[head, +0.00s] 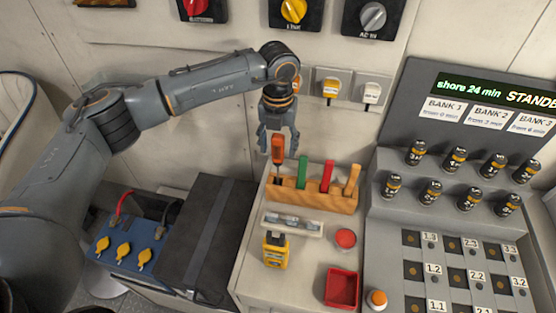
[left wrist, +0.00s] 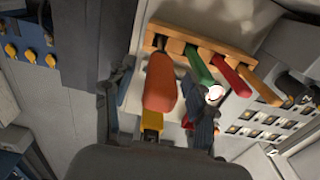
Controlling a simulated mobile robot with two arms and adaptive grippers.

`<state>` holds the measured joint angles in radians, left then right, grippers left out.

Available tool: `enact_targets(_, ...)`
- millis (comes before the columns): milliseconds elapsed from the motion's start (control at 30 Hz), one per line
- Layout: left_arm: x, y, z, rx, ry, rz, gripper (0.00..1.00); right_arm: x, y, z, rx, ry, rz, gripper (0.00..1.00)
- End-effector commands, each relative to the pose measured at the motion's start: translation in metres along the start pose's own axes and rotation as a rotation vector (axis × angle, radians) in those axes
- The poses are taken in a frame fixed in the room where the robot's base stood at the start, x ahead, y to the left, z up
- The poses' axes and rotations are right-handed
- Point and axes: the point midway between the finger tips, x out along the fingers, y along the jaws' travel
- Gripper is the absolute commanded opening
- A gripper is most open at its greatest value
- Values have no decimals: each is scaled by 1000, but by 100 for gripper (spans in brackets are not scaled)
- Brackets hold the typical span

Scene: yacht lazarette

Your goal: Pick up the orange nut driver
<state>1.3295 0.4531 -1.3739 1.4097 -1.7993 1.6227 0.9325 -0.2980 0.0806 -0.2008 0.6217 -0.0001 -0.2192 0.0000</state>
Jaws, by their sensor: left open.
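The orange nut driver (head: 278,150) stands upright in the left end of a wooden rack (head: 316,197), its thin shaft going down into the rack. My left gripper (head: 278,143) points down from above, open, with its fingers on either side of the orange handle. In the left wrist view the orange handle (left wrist: 160,84) lies between the two spread fingers, nearer the left one. Whether a finger touches it I cannot tell. My right gripper is not in view.
Beside it the rack holds green (head: 303,170), red (head: 327,176) and wooden-handled (head: 351,180) tools. In front are a yellow device (head: 276,250), a red round lid (head: 345,239) and a red tray (head: 341,288). A battery console (head: 470,180) stands right; a dark box (head: 200,235) is left.

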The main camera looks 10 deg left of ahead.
Motion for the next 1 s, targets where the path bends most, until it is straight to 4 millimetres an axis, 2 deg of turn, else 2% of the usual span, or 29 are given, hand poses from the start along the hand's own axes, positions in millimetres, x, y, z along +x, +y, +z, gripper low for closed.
enact_targets(33, 0, 0, 0, 0, 0, 0, 54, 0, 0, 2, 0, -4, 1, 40)
enact_targets(300, 0, 0, 0, 0, 0, 0, 0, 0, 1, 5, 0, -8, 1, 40)
enact_targets(733, -7, 0, 1, -1, -3, -1, 0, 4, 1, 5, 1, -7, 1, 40)
enact_targets(867, -20, 0, 1, -1, -4, -2, 0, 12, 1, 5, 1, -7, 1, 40)
enact_targets(1000, -44, 0, 2, -1, -6, -2, 0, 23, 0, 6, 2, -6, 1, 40)
